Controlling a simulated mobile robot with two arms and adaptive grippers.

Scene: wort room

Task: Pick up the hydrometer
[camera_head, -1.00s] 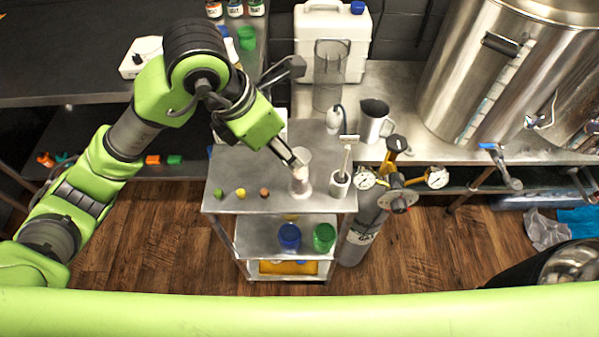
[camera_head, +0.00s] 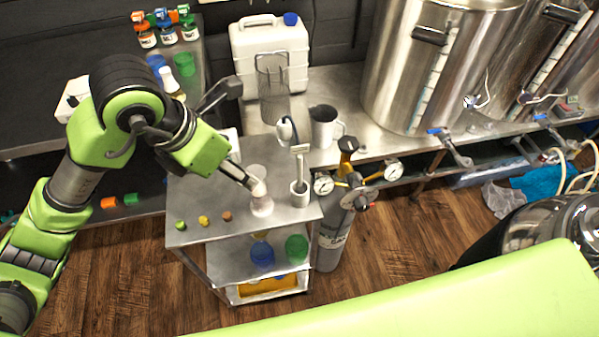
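I cannot make out a clear hydrometer; it may be hidden or too small to tell. My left gripper (camera_head: 256,186) points down to the right above the steel cart (camera_head: 215,210). Its fingertips are at the top of a small clear vessel with pale pinkish contents (camera_head: 262,205). Whether the fingers are closed on it is too small to tell. A grey cup (camera_head: 300,198) with an upright stick-like tool (camera_head: 300,160) stands just right of the vessel. My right gripper is not in view.
Green, yellow and brown small pieces (camera_head: 204,221) lie at the cart's front left. A gas cylinder with gauges (camera_head: 333,235) stands right of the cart.

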